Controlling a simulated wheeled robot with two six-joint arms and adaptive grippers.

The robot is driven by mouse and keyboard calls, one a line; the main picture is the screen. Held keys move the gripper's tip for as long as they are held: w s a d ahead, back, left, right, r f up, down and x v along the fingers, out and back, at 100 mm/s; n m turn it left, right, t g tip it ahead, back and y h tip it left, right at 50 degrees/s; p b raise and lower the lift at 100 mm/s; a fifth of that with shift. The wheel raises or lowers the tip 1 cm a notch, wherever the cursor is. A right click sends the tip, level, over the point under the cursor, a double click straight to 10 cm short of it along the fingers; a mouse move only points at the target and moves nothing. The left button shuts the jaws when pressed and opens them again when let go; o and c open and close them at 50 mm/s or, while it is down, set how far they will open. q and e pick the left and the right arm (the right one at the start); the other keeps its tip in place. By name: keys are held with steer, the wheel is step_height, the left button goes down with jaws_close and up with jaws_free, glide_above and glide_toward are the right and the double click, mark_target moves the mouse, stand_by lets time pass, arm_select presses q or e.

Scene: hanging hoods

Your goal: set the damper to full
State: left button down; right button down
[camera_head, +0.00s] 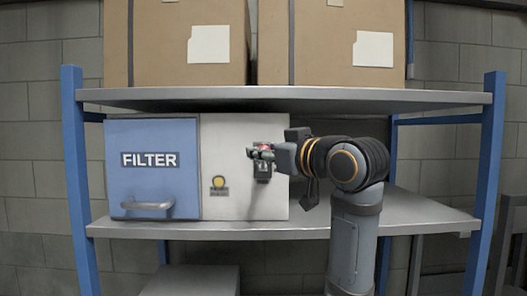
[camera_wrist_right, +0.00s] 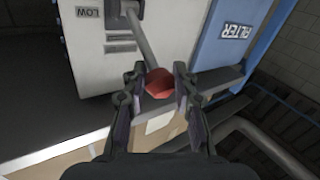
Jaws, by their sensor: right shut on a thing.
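The damper lever (camera_wrist_right: 147,40) is a grey rod with a red knob (camera_wrist_right: 160,83) at its end, mounted on the light grey panel (camera_head: 228,140) of the hood unit. My right gripper (camera_head: 261,152) is in front of that panel, shut on the red knob, with a finger on each side of it in the right wrist view. A label reading LOW (camera_wrist_right: 89,12) is beside the lever's base. Other setting labels are too small to read or hidden. In the head view the gripper covers most of the lever. My left gripper is out of view.
A blue FILTER door (camera_head: 150,185) with a bar handle (camera_head: 148,205) is left of the panel. A yellow round button (camera_head: 218,182) is low on the panel. The upper shelf (camera_head: 285,99), bearing cardboard boxes (camera_head: 170,60), is close above my right arm.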

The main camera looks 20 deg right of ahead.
stand_by(0.3)
step_height(320, 180, down, 10)
steer(key=n+t+y+b, duration=0.5)
steer(key=n+b, duration=0.3)
steer(key=b, duration=1.2)
steer(key=shift+f+y+b, duration=0.15)
steer(key=shift+y+b, duration=0.25)
steer(key=shift+y, duration=0.2)
steer(key=shift+a+f, duration=0.1)
steer(key=shift+f, duration=0.1)
steer(key=c, duration=1.4)
jaws_free()
steer(key=shift+c, duration=0.2)
steer(key=o, duration=0.4)
steer(key=shift+s+r, duration=0.15)
steer(key=shift+s, duration=0.1)
steer(key=v, duration=1.1)
steer(key=shift+d+f, duration=0.3)
steer(key=shift+f, duration=0.15)
